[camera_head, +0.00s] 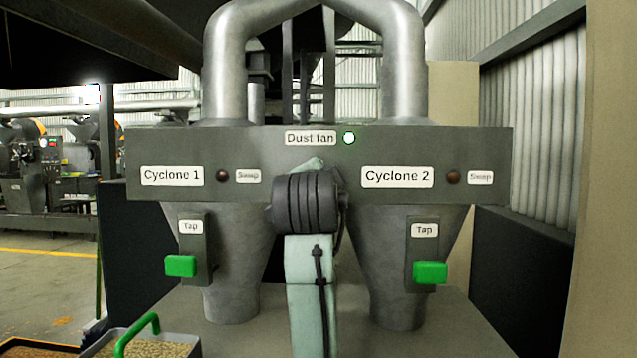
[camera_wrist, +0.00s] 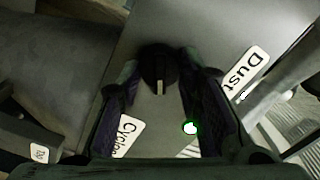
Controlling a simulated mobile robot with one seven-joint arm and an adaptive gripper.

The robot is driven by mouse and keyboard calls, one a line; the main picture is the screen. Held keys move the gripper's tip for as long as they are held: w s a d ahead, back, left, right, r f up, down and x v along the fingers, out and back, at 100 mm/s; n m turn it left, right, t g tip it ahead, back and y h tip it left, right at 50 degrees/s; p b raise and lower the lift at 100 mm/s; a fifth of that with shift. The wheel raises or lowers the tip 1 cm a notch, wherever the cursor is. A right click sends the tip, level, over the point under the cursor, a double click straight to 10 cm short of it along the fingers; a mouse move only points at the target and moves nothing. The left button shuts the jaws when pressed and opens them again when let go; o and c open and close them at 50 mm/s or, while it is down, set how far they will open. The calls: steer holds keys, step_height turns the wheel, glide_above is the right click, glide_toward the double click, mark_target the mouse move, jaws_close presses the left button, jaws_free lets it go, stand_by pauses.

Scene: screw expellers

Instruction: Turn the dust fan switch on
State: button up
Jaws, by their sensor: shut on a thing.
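The dust fan switch is a round black knob with a pale pointer mark; in the wrist view the dust fan switch (camera_wrist: 158,68) sits on the grey panel. My gripper (camera_wrist: 159,78) has its fingers on either side of it and is shut on it. In the head view my arm and gripper cover the knob, below the "Dust fan" label (camera_head: 310,138). The dust fan lamp (camera_head: 349,138) beside that label glows green; it also shows in the wrist view (camera_wrist: 190,128).
The panel (camera_head: 260,187) carries "Cyclone 1" and "Cyclone 2" labels, each with a dark lamp (camera_head: 222,176) (camera_head: 453,177). Below are two cones with green tap handles (camera_head: 181,266) (camera_head: 430,272). A tray of grain with a green handle (camera_head: 137,335) stands at lower left.

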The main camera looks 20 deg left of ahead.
stand_by(0.3)
steer(key=o, duration=1.1)
steer(key=shift+s, duration=0.1)
steer(key=v, duration=1.2)
